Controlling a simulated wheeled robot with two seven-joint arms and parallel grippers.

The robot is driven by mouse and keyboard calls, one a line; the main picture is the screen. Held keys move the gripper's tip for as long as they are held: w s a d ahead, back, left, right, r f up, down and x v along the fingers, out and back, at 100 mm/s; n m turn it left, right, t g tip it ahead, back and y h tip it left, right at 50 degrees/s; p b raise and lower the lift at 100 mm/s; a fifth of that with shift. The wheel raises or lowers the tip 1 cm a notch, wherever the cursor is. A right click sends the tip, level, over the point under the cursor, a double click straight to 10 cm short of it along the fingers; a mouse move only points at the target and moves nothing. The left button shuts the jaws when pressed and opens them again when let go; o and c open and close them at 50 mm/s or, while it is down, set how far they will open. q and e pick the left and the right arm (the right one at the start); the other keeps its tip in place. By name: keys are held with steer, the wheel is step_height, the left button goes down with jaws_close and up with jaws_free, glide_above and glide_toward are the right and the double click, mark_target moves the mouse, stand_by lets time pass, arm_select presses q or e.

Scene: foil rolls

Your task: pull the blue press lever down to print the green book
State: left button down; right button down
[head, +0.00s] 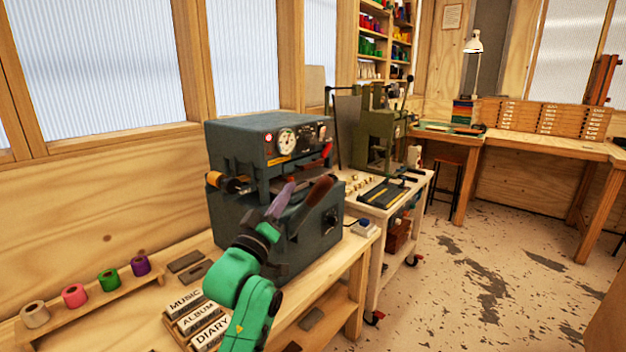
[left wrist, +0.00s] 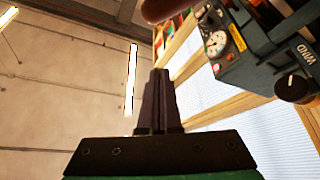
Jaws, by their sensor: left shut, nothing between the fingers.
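The blue-grey press (head: 235,215) stands on the wooden bench, with a round dial on its upper front. A brown lever handle (head: 319,189) slants up and to the right in front of it. My left gripper (head: 288,187) is in front of the press, just left of the handle, its fingers shut and empty, pointing up. In the left wrist view the shut fingers (left wrist: 161,75) point up towards a rounded brown end (left wrist: 162,10), probably the handle, with a gap between. I cannot make out a green book in the press. My right gripper is not in view.
Foil rolls (head: 75,295) stand on a wooden rack at the left. A tray of title blocks (head: 202,325) lies in front. A green press (head: 380,140) stands on a cart behind. A small red handle (head: 318,155) juts from the blue press. Floor at the right is clear.

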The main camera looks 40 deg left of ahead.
arm_select(q)
steer(key=p+x, duration=0.5)
steer(key=x, duration=0.5)
steer(key=f, duration=0.1)
steer(key=d+f, duration=0.2)
steer(key=shift+w+f, duration=0.25)
steer(key=shift+w, duration=0.05)
steer(key=shift+f, duration=0.1)
